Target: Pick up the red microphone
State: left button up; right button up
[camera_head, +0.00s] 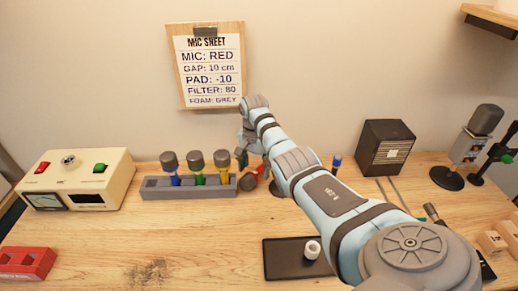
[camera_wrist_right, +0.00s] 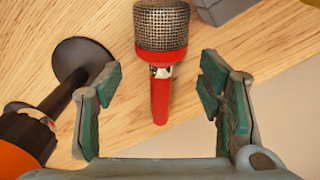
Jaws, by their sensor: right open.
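The red microphone (camera_head: 249,183) lies on the wooden table just right of the microphone rack, partly hidden by my right arm in the head view. In the right wrist view the red microphone (camera_wrist_right: 162,75) has a silver mesh head and a tapered red handle, and it shows between the spread fingers. My right gripper (camera_wrist_right: 160,84) is open, with one green-padded finger on each side of the microphone and a visible gap on both sides. In the head view my right gripper (camera_head: 242,156) is beside the microphone, partly hidden. My left gripper is not in view.
A grey rack (camera_head: 190,191) holds blue, green and yellow microphones. A dark round base (camera_wrist_right: 84,58) and an orange-and-black object (camera_wrist_right: 24,140) are close to the left finger. A dark tray (camera_head: 283,263) with a white ring lies in front. The table's front left-middle is clear.

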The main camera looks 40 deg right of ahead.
notch_tip(320, 180, down, 3)
jog(key=shift+a+r+b, duration=0.1)
jog(key=shift+b, duration=0.25)
grip_shut()
notch_tip(320, 180, up, 18)
jog(key=p, duration=0.6)
jog(key=shift+r+p, duration=0.2)
jog(key=shift+p, duration=0.1)
jog(key=shift+f, duration=0.1)
